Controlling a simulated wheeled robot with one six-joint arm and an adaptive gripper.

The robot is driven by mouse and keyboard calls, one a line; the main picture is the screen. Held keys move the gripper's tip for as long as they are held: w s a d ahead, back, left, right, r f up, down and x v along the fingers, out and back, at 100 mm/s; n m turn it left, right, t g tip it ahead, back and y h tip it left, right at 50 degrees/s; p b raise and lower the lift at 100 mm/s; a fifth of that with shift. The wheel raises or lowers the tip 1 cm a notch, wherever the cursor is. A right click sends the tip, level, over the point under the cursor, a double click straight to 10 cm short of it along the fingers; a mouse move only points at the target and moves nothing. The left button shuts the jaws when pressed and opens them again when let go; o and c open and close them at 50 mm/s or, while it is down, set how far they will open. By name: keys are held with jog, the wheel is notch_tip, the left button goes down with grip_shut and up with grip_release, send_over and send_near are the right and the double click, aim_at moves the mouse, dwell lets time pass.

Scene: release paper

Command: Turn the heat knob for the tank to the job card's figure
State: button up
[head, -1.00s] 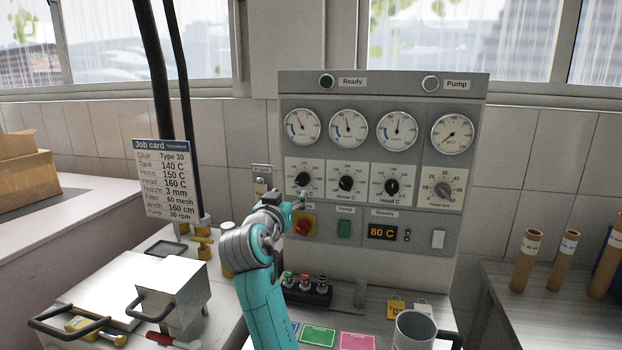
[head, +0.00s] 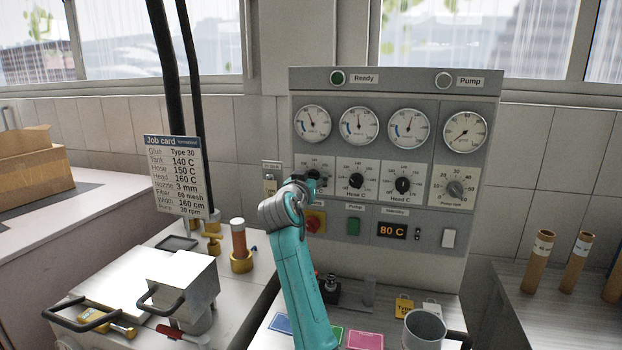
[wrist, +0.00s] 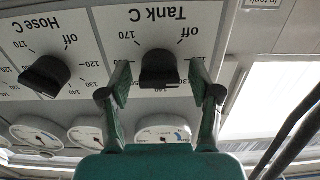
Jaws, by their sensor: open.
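The job card (head: 178,176) on the left reads Tank 140 C. The black tank knob (head: 314,174) is the leftmost of the panel's upper knobs, partly hidden by my gripper (head: 306,187). The wrist view shows the panel upside down, with the tank knob (wrist: 160,70) under the label "Tank C". My gripper (wrist: 160,76) is open there, one finger on each side of the knob. A gap seems to show on both sides; contact is not clear. The knob's exact setting cannot be read.
The hose knob (head: 356,181) and head knob (head: 402,185) sit to the right. Below are a red switch (head: 313,222), a green switch (head: 353,226) and a display (head: 392,230) reading 80 C. A grey mug (head: 422,330) stands at the front right.

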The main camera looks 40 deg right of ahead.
jog(key=c, duration=1.1)
jog(key=shift+c, duration=0.2)
jog(key=shift+m, duration=0.3)
jog(key=m, duration=0.3)
jog(key=shift+m, duration=0.3)
jog(key=m, duration=0.4)
jog(key=shift+s+d, duration=0.1)
jog(key=m, duration=0.5)
jog(key=shift+f, duration=0.1)
jog(key=shift+f+m, duration=0.1)
jog(key=shift+m, duration=2.2)
